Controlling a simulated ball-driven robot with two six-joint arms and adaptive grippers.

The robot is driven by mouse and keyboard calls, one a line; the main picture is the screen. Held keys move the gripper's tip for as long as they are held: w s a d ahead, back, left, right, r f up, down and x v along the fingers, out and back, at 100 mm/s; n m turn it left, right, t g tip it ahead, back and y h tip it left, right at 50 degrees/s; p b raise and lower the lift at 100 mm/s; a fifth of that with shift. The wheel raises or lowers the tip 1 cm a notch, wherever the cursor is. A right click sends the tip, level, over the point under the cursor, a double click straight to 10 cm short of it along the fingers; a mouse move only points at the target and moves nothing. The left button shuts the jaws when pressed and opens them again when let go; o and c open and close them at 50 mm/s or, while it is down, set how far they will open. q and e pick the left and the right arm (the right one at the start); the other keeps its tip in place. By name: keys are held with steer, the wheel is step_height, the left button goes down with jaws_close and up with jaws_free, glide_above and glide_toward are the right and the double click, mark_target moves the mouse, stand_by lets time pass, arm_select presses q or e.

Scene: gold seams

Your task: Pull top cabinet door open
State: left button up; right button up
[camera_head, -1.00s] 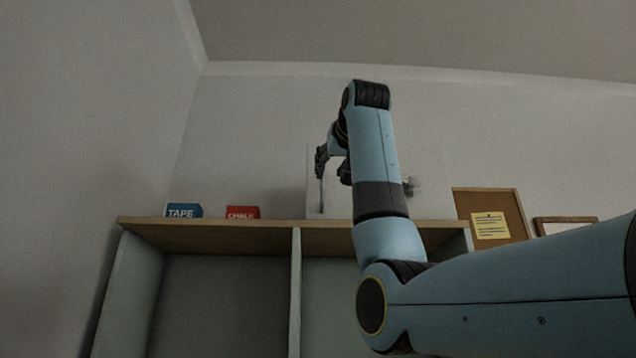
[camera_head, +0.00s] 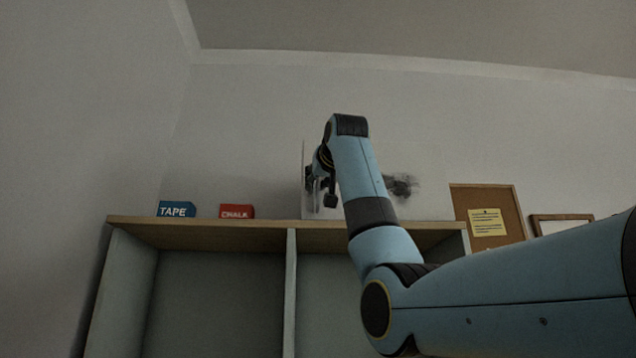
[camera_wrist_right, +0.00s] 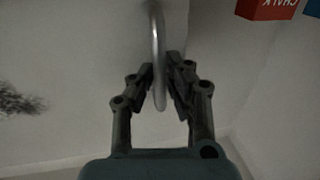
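The top cabinet door (camera_head: 303,160) is a pale panel above the shelf unit, almost the wall's colour; my right arm hides much of it. Its handle, an upright metal bar, shows in the right wrist view (camera_wrist_right: 159,60), between the fingers of my right gripper (camera_wrist_right: 162,85). The fingers stand on both sides of the bar, with narrow gaps visible, so the gripper looks open around it. In the head view my right gripper (camera_head: 320,190) is at the door's left part, just above the shelf top. My left gripper is in neither view.
A wooden-topped shelf unit (camera_head: 200,229) stands below. A blue TAPE box (camera_head: 177,209) and a red CHALK box (camera_head: 237,211) sit on its left part. A corkboard (camera_head: 510,215) and a framed board (camera_head: 562,224) are at the right. A dark smudge (camera_head: 403,186) shows behind my arm.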

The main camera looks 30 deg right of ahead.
jaws_close()
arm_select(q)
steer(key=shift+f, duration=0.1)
arm_select(e)
steer(key=shift+s, duration=0.1)
